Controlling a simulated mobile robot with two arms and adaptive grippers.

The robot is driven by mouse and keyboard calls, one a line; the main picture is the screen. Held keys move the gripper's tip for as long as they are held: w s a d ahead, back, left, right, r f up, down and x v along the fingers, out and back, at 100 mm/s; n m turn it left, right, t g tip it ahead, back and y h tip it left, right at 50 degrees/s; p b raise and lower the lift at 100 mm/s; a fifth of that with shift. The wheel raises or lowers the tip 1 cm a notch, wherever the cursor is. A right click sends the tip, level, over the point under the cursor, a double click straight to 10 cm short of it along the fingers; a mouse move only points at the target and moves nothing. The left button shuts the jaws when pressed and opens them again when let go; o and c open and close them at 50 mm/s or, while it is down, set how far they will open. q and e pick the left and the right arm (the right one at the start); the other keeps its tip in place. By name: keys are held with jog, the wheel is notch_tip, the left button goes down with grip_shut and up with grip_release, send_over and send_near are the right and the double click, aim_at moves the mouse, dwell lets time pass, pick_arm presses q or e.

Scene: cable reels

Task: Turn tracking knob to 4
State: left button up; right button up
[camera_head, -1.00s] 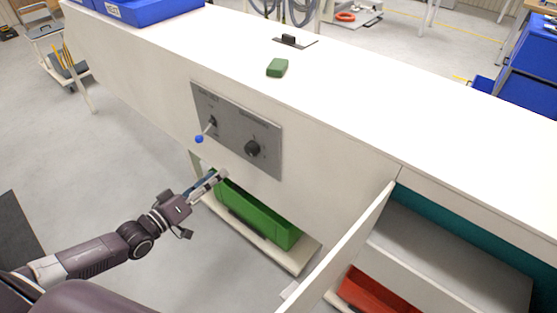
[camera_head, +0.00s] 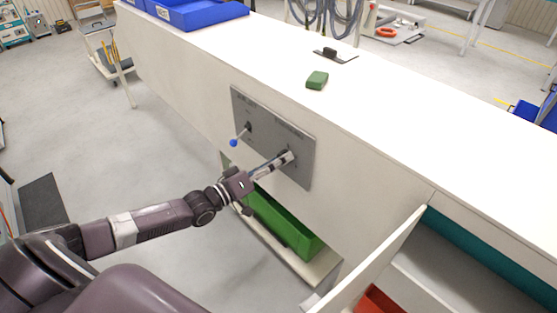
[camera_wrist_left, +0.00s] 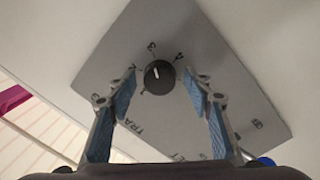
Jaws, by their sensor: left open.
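The tracking knob (camera_wrist_left: 159,77) is a round black dial with a white pointer line on a grey panel (camera_head: 248,108). In the left wrist view its pointer aims up, roughly toward the mark that looks like 3; the 4 stands to the right of it. My left gripper (camera_head: 287,157) reaches in front of the panel and hides most of the knob in the head view. In the left wrist view its blue-padded fingers (camera_wrist_left: 160,98) are open, one on each side of the knob, with gaps visible. Contact is not apparent. My right gripper is out of view.
A lever with a blue ball tip (camera_head: 234,142) sticks out of the panel left of the knob. A green bin (camera_head: 285,226) stands below. An open white door (camera_head: 375,262) juts out at the lower right. A green block (camera_head: 317,80) lies on the white worktop (camera_head: 400,125).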

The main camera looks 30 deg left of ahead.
pick_arm(q)
jog(key=shift+c, duration=0.8)
jog(key=c, duration=1)
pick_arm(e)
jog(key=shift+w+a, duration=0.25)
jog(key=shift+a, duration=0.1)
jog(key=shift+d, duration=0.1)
